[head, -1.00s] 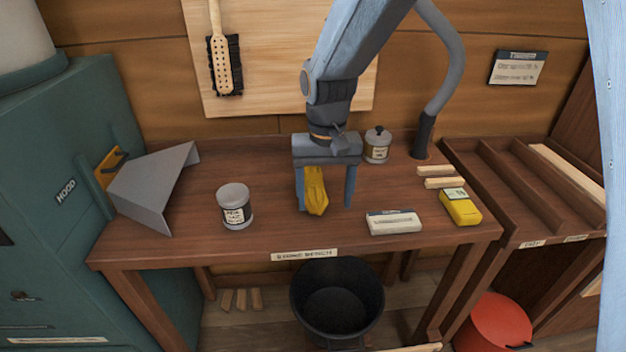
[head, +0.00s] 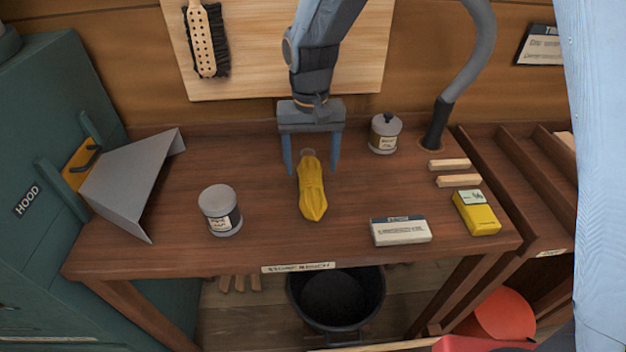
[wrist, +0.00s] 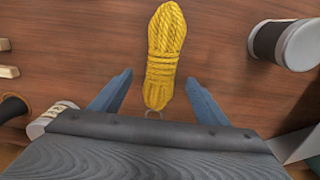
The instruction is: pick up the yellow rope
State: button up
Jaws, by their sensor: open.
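The yellow rope (head: 312,190) is a bundled hank lying on the wooden bench, a little left of the bench's middle. It also shows in the wrist view (wrist: 165,55), with a pale ring at its near end. My gripper (head: 311,172) is open and empty, its two blue fingers spread at the rope's far end. In the wrist view my gripper (wrist: 162,76) has a finger on each side of the rope's ringed end, with most of the rope beyond the fingertips. I cannot tell the exact height of the fingertips above the bench.
A grey tin (head: 220,210) stands left of the rope, beside a sheet-metal hood (head: 130,188). A lidded jar (head: 385,134) stands behind right. A white box (head: 400,231), a yellow device (head: 476,212) and two wood strips (head: 458,181) lie right. A black bucket (head: 336,297) stands below.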

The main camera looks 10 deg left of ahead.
aim_at(311, 173)
jog(key=f, duration=0.1)
jog(key=f+p, duration=0.1)
jog(key=f, duration=0.1)
jog(key=f+p, duration=0.1)
jog(key=shift+s+f, duration=0.35)
jog(key=shift+w+f, duration=0.1)
jog(key=shift+f, duration=0.3)
jog(key=c, duration=1.3)
jog(key=shift+r, duration=0.1)
